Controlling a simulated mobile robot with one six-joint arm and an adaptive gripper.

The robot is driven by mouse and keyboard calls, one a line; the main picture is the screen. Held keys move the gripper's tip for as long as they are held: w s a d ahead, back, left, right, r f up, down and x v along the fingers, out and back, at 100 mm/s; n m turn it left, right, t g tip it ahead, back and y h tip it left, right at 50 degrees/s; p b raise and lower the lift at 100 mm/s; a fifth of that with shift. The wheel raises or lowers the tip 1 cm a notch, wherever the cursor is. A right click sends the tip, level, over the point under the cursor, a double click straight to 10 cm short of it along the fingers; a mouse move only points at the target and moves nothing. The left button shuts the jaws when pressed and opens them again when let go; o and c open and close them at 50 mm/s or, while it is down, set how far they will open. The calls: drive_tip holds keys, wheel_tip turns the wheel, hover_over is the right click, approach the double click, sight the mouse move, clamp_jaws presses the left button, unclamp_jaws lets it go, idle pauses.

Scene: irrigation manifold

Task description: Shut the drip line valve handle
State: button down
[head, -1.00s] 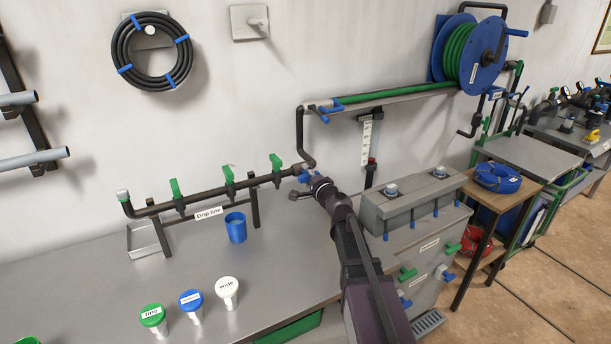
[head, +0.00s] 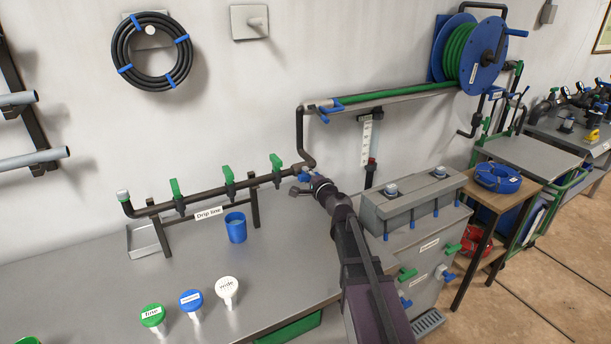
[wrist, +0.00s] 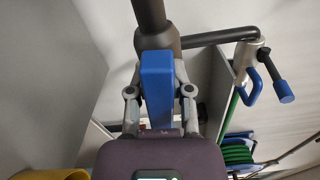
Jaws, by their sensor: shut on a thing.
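The drip line (head: 205,194) is a dark pipe along the back of the bench, with a "Drip line" label and several green valve handles (head: 228,174) standing up from it. A blue valve handle (head: 304,176) is at its right end, by the bent pipe from the wall. My gripper (head: 303,183) is at this blue handle, partly covering it. In the wrist view, the blue handle (wrist: 157,75) is a long block running from the pipe joint towards my palm. My gripper's fingers (wrist: 160,93) are shut on it, one on each side.
A blue cup (head: 236,228) stands below the drip line. Three capped pieces, green (head: 153,315), blue (head: 190,299) and white (head: 228,287), stand at the front. A grey manifold block (head: 412,203) is close to the right of my arm. The bench middle is clear.

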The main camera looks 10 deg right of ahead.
drive_tip(key=m, duration=0.8)
drive_tip(key=shift+m, duration=0.4)
drive_tip(key=m, duration=0.4)
drive_tip(key=shift+m, duration=2.1)
drive_tip(key=c, duration=0.6)
unclamp_jaws()
drive_tip(key=shift+s, duration=0.1)
